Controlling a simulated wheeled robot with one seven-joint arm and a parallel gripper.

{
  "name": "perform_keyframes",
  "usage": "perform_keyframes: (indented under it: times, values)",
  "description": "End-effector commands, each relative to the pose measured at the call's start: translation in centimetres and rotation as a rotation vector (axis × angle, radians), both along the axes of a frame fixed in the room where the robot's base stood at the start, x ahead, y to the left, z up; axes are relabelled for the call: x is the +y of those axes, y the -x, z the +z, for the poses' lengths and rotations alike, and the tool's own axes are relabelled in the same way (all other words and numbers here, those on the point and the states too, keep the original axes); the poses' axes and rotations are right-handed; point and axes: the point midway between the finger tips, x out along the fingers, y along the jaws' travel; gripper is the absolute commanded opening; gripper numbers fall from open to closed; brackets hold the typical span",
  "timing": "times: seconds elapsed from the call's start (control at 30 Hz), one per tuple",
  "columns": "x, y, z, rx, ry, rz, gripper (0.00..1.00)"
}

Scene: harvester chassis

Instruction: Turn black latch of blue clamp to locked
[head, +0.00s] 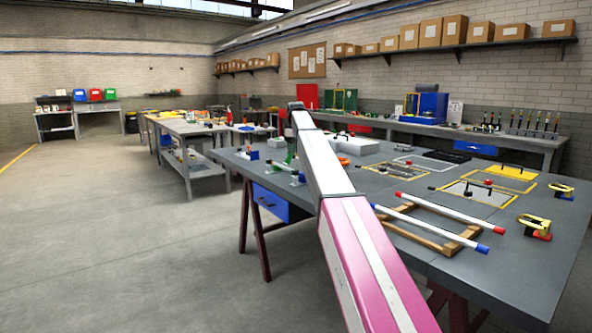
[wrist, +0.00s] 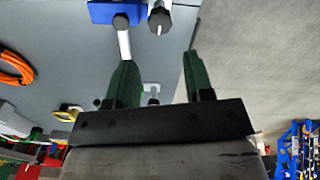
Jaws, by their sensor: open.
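The blue clamp (wrist: 113,12) is at the top edge of the wrist view, partly cut off, with a pale bar reaching down from it. A black knob-like part (wrist: 159,19), which looks like the latch, is beside the blue body. My gripper (wrist: 160,62) is open with nothing between its green fingers. The fingertips point toward the clamp side and appear apart from the latch. In the head view a small blue fixture (head: 298,179) near the table's left edge appears to be this clamp. My arm hides part of the area around it.
Another blue fixture (head: 250,154) stands farther along the left edge. An orange coil (wrist: 15,68) lies left in the wrist view. Open floor is on the left.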

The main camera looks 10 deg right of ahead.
Motion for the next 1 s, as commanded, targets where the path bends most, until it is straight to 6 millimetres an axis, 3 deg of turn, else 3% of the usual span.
perform_keyframes:
  times: [0.5, 0.67, 0.9, 0.93, 1.0]
  values:
    - [0.0, 0.1, -8.4, 0.001, 0.0, -0.001, 0.48]
    - [0.0, 0.0, -9.5, 0.0, 0.0, -0.001, 0.48]
    - [0.0, 0.0, -9.6, 0.0, 0.0, -0.001, 0.48]
    - [0.0, 0.0, -9.6, 0.0, 0.0, -0.001, 0.44]
    - [0.0, 0.0, -9.6, 0.0, 0.0, -0.001, 0.22]
